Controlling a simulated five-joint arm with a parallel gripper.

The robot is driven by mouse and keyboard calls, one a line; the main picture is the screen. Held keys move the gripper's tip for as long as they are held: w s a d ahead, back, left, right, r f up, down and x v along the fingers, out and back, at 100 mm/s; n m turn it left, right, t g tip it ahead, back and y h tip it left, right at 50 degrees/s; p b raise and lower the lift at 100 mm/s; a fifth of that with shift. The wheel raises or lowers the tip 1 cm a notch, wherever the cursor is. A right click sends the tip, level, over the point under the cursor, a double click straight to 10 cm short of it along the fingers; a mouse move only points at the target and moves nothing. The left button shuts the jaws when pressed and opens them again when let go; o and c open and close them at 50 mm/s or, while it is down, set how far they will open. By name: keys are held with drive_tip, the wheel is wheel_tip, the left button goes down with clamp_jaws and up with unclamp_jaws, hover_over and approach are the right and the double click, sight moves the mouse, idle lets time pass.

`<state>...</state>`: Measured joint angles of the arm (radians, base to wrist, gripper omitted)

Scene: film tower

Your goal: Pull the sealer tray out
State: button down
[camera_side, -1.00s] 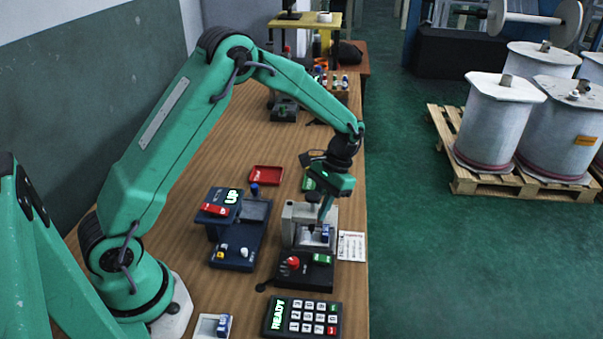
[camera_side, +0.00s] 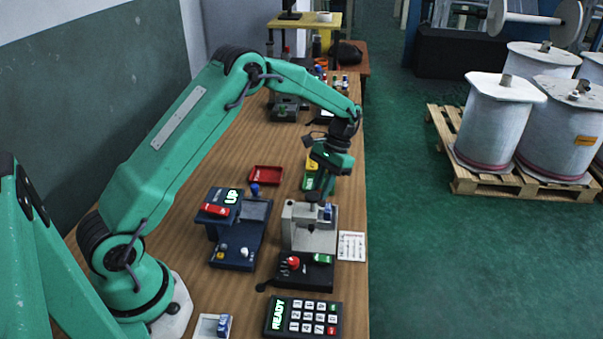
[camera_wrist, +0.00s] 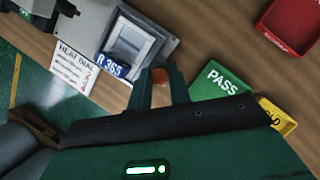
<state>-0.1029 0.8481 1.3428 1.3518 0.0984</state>
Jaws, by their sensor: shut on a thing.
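The sealer (camera_side: 300,240) is a light grey unit behind a black control panel (camera_side: 303,272) with a red knob and a green button. In the wrist view the grey sealer tray (camera_wrist: 158,42) shows, carrying a clear-windowed piece (camera_wrist: 131,42) with a blue R 365 label (camera_wrist: 111,66). The label also shows in the side view (camera_side: 328,212). My gripper (camera_side: 327,202) is at the sealer's far right corner. In the wrist view its fingers (camera_wrist: 160,84) are shut around a small orange knob (camera_wrist: 160,75) at the tray's edge. How far the tray stands out is unclear.
A heat dial card (camera_side: 351,246) lies right of the sealer, a blue press (camera_side: 240,235) left, a keypad (camera_side: 303,317) in front. A green PASS tray (camera_wrist: 222,80), a yellow tray (camera_wrist: 277,117) and a red tray (camera_side: 266,175) lie beyond it.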

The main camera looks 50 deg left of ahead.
drive_tip(key=shift+w+a, duration=0.1)
drive_tip(key=shift+w, duration=0.15)
drive_tip(key=c, duration=1.3)
unclamp_jaws()
drive_tip(key=shift+s, duration=0.1)
drive_tip(key=shift+r, duration=0.15)
drive_tip(key=v, duration=0.7)
drive_tip(key=shift+r, duration=0.25)
drive_tip(key=shift+r, duration=0.1)
